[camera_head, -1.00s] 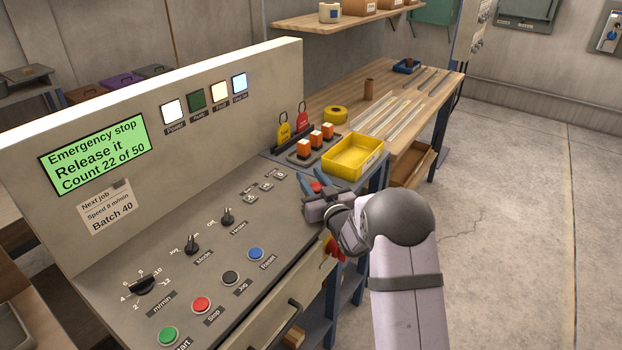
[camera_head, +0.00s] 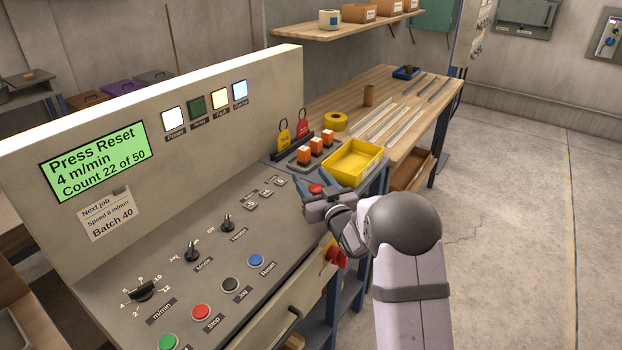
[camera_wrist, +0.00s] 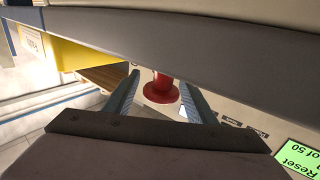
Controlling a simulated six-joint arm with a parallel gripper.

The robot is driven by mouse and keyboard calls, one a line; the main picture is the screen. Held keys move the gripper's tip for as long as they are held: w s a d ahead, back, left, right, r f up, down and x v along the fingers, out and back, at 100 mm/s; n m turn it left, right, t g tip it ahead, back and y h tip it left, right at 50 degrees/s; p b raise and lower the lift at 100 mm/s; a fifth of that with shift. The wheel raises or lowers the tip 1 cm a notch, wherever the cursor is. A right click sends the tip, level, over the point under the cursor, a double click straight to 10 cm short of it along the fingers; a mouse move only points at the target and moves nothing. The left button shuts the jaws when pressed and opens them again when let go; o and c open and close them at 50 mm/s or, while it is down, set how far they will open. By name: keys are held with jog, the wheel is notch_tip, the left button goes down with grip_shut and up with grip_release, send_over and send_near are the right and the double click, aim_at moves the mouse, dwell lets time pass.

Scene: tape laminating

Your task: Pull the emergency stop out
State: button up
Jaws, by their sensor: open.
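The emergency stop (camera_head: 317,188) is a red mushroom button at the right end of the control panel. In the wrist view the red button (camera_wrist: 160,92) stands on its stem between my two fingers. My gripper (camera_head: 314,194) is open around it, with a gap showing on both sides of the head. The screen (camera_head: 98,161) reads "Press Reset, 4 m/min, Count 22 of 50". My gripper hides the lower part of the button in the head view.
A yellow tray (camera_head: 355,163) stands just behind my gripper. Orange-topped blocks (camera_head: 316,146) and tags are near it. A blue Reset button (camera_head: 256,261) and other controls lie left of my gripper. A red switch (camera_head: 336,256) is on the panel's front side.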

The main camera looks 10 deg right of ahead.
jog(key=s, duration=0.3)
jog(key=s+d+b, duration=0.1)
jog(key=s, duration=0.2)
jog(key=shift+s+d, duration=0.15)
jog(key=shift+s, duration=0.25)
